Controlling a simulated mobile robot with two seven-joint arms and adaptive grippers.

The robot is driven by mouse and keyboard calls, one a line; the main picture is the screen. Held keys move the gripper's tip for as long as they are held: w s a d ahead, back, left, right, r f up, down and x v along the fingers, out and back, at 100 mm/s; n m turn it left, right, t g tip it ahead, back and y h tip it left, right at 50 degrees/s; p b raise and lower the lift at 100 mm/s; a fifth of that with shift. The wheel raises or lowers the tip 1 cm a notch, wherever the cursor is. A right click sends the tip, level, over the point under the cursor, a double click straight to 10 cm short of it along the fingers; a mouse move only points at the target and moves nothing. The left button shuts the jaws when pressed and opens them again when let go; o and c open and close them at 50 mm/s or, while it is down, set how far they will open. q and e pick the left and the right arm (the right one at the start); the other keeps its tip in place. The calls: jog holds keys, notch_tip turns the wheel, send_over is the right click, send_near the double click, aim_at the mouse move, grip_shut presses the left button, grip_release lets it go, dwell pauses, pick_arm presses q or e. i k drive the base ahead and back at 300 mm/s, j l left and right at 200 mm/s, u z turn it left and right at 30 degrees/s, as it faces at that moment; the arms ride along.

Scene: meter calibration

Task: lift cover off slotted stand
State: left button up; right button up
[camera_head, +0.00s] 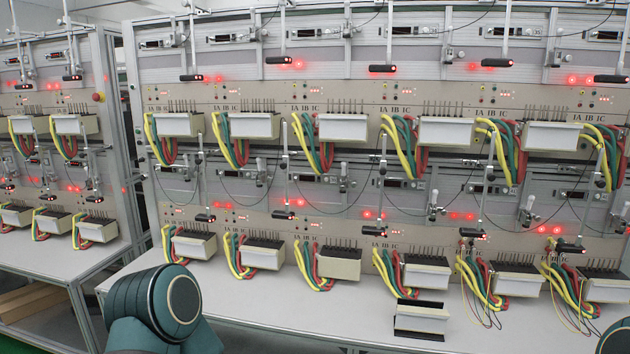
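A cream panel with black strips along its upper and lower edges (421,319) sits alone near the front edge of the bench, right of the middle. It looks like the cover, perhaps with the slotted stand; I cannot tell the two apart. Other cream covers front the terminal blocks in the rows behind, such as one in the lower row (338,266) and one in the upper row (447,132). Neither gripper shows. Only a teal joint of my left arm is at the lower left, and a sliver of my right arm is at the right edge.
A metal rack with two rows of meter stations fills the background, with yellow, green and red cables (391,268) and hanging scanner arms (471,232) with red lights. Thin loose wires hang at the lower right. Bare white bench (262,300) lies left of the panel.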

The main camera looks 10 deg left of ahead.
aim_at(427, 320)
jog(key=i+j+u, duration=0.1)
jog(key=i+u, duration=0.35)
jog(key=i, duration=0.45)
